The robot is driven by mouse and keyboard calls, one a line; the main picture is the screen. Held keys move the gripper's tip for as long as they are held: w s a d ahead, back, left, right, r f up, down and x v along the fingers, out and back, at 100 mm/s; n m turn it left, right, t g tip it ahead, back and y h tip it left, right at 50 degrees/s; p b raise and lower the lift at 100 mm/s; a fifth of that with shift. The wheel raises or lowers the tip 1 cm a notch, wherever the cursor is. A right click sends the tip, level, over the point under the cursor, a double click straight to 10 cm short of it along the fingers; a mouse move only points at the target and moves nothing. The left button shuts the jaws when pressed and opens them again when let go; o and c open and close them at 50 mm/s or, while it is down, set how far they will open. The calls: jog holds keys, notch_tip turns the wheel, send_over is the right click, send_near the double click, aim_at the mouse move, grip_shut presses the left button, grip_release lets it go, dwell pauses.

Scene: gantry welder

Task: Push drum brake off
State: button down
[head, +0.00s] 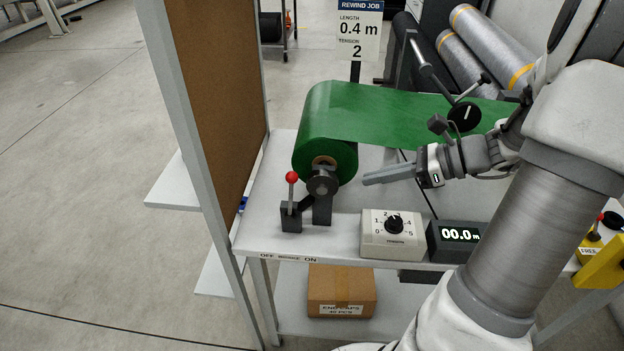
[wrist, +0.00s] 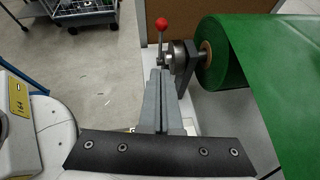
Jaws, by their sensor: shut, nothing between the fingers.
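The drum brake lever (head: 291,190) has a red ball knob on a thin grey rod. It stands about upright in a dark block at the bench's left front, beside the drum shaft's hub. The label "OFF BRAKE ON" (head: 288,258) is on the bench edge below, OFF at left and ON at right. The green roll (head: 322,130) sits on the drum behind. My gripper (head: 364,180) is shut and empty, pointing left, right of the hub and apart from the lever. In the wrist view the lever (wrist: 161,38) rises beyond my fingertips (wrist: 160,72).
A tension dial box (head: 392,236) and a length counter (head: 456,240) stand on the front of the bench, below my gripper. A brown panel (head: 215,80) in a grey frame rises left of the lever. A job sign (head: 357,30) stands behind the roll.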

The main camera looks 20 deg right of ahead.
jog(key=shift+a, duration=0.1)
jog(key=b, duration=0.2)
send_near(289, 177)
notch_tip(289, 177, down, 5)
jog(key=w+a, duration=0.2)
jog(key=w, duration=0.1)
jog(key=shift+a, duration=0.35)
jog(key=shift+a+p, duration=0.1)
jog(key=shift+p, duration=0.2)
